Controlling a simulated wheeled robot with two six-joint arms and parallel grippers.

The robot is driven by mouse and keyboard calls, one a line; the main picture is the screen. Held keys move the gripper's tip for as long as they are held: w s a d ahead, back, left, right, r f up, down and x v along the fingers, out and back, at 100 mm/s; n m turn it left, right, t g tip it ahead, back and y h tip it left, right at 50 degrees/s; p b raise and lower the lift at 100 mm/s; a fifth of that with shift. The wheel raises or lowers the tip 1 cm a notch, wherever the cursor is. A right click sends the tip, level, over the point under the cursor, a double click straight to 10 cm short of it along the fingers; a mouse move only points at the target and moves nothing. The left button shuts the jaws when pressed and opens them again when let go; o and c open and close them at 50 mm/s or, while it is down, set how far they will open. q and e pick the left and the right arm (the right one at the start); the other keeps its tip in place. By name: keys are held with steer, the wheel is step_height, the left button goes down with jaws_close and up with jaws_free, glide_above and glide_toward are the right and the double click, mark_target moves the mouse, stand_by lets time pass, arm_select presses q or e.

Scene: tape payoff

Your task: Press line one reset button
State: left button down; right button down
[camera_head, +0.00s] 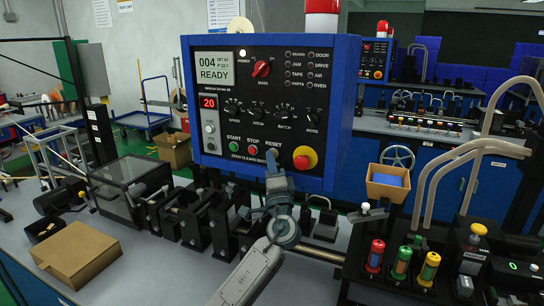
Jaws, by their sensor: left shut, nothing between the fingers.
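The line one control panel (262,95) is a blue box with a black face, and its display (214,69) reads "004 READY". A green START button (234,146) and a red STOP button (253,149) sit side by side low on the face. The RESET label (273,146) is to their right. My left gripper (272,165) is shut and empty, its tip pointing up just below that label. The tip covers most or all of the reset button, and I cannot tell if they touch. My right gripper is not in view.
A red mushroom knob on a yellow base (304,158) is close right of my gripper. Black machine blocks (195,220) stand below the panel. A cardboard box (76,254) lies at left; several coloured cylinders (401,262) stand at right. A second panel (375,59) is farther back.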

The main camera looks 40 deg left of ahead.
arm_select(q)
steer(key=shift+s, duration=0.1)
steer(key=shift+s+d, duration=0.15)
steer(key=shift+s, duration=0.15)
steer(key=shift+s+d, duration=0.3)
steer(key=shift+s, duration=0.65)
steer(key=shift+s+d, duration=0.3)
steer(key=shift+s, duration=0.65)
steer(key=shift+s+d, duration=0.3)
steer(key=shift+s, duration=0.65)
